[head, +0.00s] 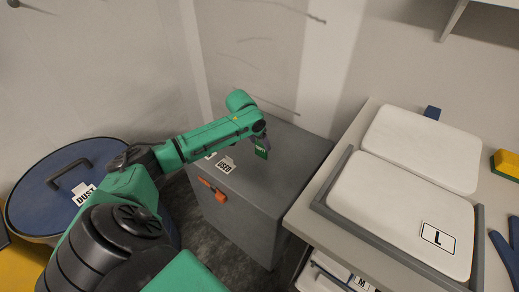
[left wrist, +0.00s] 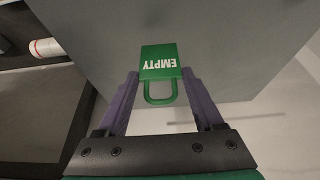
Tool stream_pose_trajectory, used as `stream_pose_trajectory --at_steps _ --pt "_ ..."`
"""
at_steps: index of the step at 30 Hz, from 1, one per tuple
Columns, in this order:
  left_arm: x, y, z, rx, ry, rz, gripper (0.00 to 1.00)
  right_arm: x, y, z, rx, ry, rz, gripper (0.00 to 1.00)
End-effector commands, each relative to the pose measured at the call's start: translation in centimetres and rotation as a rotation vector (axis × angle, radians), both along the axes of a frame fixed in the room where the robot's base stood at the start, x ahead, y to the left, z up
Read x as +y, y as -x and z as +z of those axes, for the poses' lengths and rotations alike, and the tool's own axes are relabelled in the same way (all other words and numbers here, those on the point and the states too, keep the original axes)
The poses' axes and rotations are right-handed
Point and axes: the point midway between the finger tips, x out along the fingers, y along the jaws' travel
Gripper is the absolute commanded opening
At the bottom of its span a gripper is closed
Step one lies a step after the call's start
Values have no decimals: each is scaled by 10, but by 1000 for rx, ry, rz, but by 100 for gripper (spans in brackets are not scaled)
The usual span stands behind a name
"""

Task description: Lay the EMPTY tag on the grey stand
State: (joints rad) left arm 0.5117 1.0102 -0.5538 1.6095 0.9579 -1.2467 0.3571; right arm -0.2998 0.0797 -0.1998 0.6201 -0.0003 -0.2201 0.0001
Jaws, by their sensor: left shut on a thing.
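The green EMPTY tag (head: 261,150) hangs from my left gripper (head: 260,138) over the top of the grey stand (head: 296,152). My left gripper is shut on the tag. In the left wrist view, the tag (left wrist: 159,62) shows its white lettering, and its loop lies between the purple fingers of the gripper (left wrist: 160,88). The grey stand (left wrist: 215,45) fills much of the background there. I cannot tell how large the gap is between tag and stand. My right gripper is not in view.
A white USED label (head: 227,165) and an orange latch (head: 211,189) are at the stand's near left side. A blue-lidded DUST drum (head: 28,205) stands left. A bench with white pads (head: 405,210) and a grey-framed L tray is right. The stand's top is mostly clear.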

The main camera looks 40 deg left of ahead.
Motion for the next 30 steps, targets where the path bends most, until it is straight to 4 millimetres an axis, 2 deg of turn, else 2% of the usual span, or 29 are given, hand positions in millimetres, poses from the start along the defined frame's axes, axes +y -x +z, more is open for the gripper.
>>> stream_pose_trajectory --at_steps 1,4,14,15,16,17,26,30 --pt "0 1 -14 3 0 1 16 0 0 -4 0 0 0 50" --pt "0 0 -29 2 0 0 16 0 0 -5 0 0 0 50" --pt "0 0 -32 0 0 0 16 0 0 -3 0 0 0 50" --pt "0 0 -32 0 0 0 80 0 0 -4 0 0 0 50" --pt "0 0 -32 0 0 -1 92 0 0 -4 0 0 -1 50" --pt "0 0 -32 0 0 -1 99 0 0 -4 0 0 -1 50" --pt "0 0 -32 -1 0 -1 99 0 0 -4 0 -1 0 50" --pt "1 4 -18 -1 -2 0 99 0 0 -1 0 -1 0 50"
